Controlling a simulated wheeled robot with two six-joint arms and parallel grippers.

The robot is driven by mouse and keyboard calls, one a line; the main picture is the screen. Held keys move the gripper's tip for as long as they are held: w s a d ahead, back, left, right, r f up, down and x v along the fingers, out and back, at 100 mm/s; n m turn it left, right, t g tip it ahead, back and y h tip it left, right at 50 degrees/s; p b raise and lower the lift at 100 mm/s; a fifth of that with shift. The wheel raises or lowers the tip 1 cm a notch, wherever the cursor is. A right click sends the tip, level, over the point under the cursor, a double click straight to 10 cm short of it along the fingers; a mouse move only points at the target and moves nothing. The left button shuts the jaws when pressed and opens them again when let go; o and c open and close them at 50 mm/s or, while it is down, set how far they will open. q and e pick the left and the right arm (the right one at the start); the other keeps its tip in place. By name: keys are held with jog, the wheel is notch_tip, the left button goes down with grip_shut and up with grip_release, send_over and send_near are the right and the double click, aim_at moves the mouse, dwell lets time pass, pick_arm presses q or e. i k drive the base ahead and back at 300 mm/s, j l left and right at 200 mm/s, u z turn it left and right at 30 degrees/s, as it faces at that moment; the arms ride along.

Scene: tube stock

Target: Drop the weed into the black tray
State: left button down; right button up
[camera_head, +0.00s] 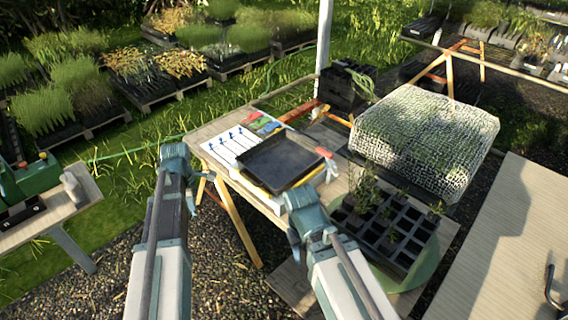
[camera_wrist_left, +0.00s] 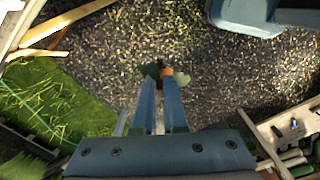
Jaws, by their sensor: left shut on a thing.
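The black tray (camera_head: 281,161) is shallow and looks empty; it lies on the wooden bench in the middle of the head view. My left gripper (camera_head: 191,206) hangs to the left of the bench, apart from the tray. In the left wrist view its fingers (camera_wrist_left: 160,82) are shut on a small leafy green thing with an orange spot, apparently the weed (camera_wrist_left: 151,71). The weed cannot be made out in the head view. My right gripper (camera_head: 294,246) points down by the bench's front edge; its jaws are too small to read.
A black cell tray (camera_head: 405,228) with several seedlings stands right of the black tray. A white sheet with blue marks (camera_head: 232,143) lies left of it. A netted white block (camera_head: 425,130) stands behind. Gravel lies below my left gripper.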

aim_at(278, 162)
jog(key=z, duration=1.05)
jog(key=i+j, duration=0.15)
jog(key=j, duration=0.15)
jog(key=i+j, duration=0.15)
jog(key=j, duration=0.2)
jog(key=i+j+z, duration=0.1)
jog(key=j, duration=0.2)
jog(key=i+j, duration=0.2)
jog(key=j, duration=0.15)
jog(key=i+j, duration=0.1)
jog(key=j, duration=0.2)
jog(key=z, duration=0.05)
